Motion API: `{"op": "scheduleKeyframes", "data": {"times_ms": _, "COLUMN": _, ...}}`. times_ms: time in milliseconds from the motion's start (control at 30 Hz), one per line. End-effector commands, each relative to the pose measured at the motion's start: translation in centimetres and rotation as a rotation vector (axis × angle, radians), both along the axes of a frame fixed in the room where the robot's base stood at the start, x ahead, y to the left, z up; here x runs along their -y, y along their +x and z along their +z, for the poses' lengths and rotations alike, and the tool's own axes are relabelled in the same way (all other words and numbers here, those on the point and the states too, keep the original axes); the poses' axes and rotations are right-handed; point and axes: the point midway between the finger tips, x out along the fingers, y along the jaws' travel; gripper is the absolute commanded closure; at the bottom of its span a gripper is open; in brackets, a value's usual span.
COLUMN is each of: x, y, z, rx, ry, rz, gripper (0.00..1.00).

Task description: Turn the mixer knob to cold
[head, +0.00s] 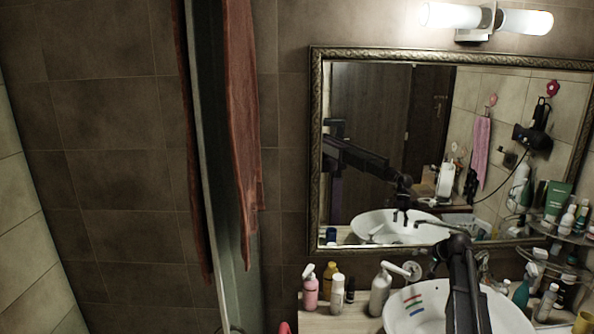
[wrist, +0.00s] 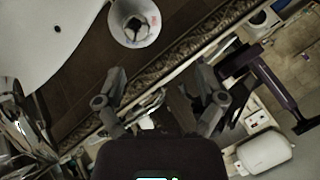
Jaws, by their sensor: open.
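The white vessel basin (head: 508,318) stands on the counter at the lower right of the head view; part of it shows at the upper left of the wrist view (wrist: 50,35). My gripper (head: 440,256) is above the basin's back edge, in front of the mirror. In the wrist view its two fingers (wrist: 160,78) are apart with nothing between them. Chrome metalwork, apparently the mixer (wrist: 30,140), is at the left edge of the wrist view, beside the left finger and apart from it. The mixer knob cannot be made out clearly; my arm hides part of that area in the head view.
A pump bottle (head: 380,292), a pink bottle (head: 310,292) and a white bottle (head: 338,294) stand left of the basin. Corner shelves with several bottles (head: 557,200) are at the right. The framed mirror (head: 316,150) is close behind my gripper.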

Motion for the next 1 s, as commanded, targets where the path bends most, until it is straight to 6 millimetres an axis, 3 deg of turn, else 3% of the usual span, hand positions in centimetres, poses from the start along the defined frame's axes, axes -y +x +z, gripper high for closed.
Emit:
{"op": "scheduleKeyframes", "data": {"times_ms": 133, "x": -0.9, "y": -1.3, "z": 1.2, "rx": -0.013, "ry": 0.009, "rz": 0.04, "gripper": 0.11}}
{"op": "scheduleKeyframes", "data": {"times_ms": 233, "x": -2.5, "y": -2.6, "z": 0.9, "rx": -0.033, "ry": 0.006, "rz": 0.078, "gripper": 0.11}}
{"op": "scheduleKeyframes", "data": {"times_ms": 667, "x": -9.8, "y": -7.8, "z": -2.9, "rx": -0.147, "ry": -0.054, "rz": 0.18, "gripper": 0.11}}
{"op": "scheduleKeyframes", "data": {"times_ms": 867, "x": -15.3, "y": -13.1, "z": -6.1, "rx": -0.244, "ry": -0.114, "rz": 0.258, "gripper": 0.11}}
{"op": "scheduleKeyframes", "data": {"times_ms": 1000, "x": -19.7, "y": -18.6, "z": -8.9, "rx": -0.339, "ry": -0.18, "rz": 0.325, "gripper": 0.11}}
